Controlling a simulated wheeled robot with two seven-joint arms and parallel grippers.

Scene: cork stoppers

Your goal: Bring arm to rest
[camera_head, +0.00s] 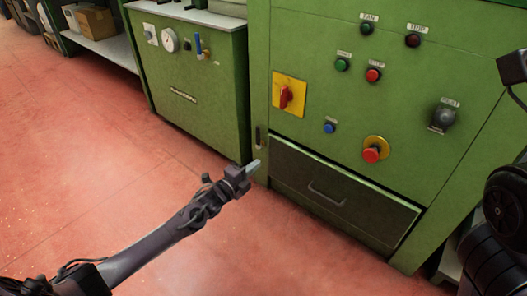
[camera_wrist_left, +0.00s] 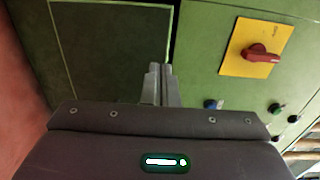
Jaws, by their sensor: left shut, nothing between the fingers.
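My left arm reaches in from the lower left in the head view. Its gripper (camera_head: 250,168) is in front of the green machine, near the left end of the dark drawer. The left wrist view shows the gripper's two fingers (camera_wrist_left: 161,85) pressed together with nothing between them. Whether the fingertips touch the machine cannot be told. At the right edge of the head view are dark parts of my other arm; its gripper fingers do not show.
The green machine (camera_head: 450,70) carries a red switch on a yellow plate (camera_head: 287,95), several buttons, a red stop button (camera_head: 372,153) and a drawer (camera_head: 340,195). A green cabinet (camera_head: 195,85) stands left of it. A cardboard box (camera_head: 97,22) sits on a shelf. The red floor (camera_head: 80,150) at left is clear.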

